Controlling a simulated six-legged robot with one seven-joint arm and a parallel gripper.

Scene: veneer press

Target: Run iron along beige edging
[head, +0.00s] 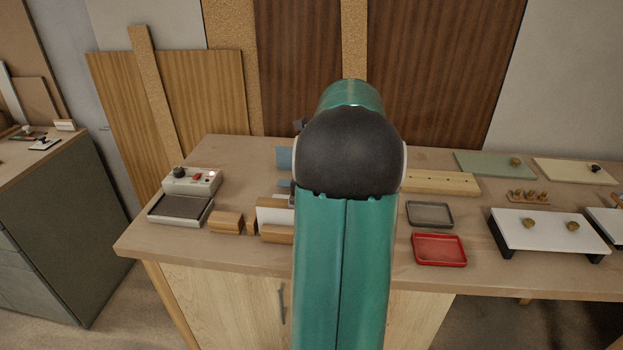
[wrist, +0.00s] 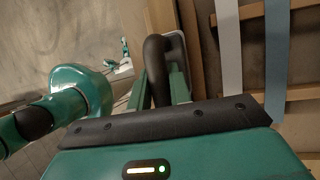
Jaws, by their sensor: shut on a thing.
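My gripper (wrist: 160,88) is shut on the black handle of the iron (wrist: 158,55) in the wrist view. The iron's grey body shows only in part beside the handle, and its sole is hidden. A tan wooden edge runs close beside the iron; I cannot tell whether it is the beige edging. A pale grey strip (wrist: 230,50) and a blue strip (wrist: 277,60) run alongside, further right. In the head view my arm hides the gripper and the iron. Blue pieces (head: 284,158) show just left of my arm.
A control box (head: 192,180) with a dark plate stands at the bench's left end. Wooden blocks (head: 226,222) sit near the front edge.

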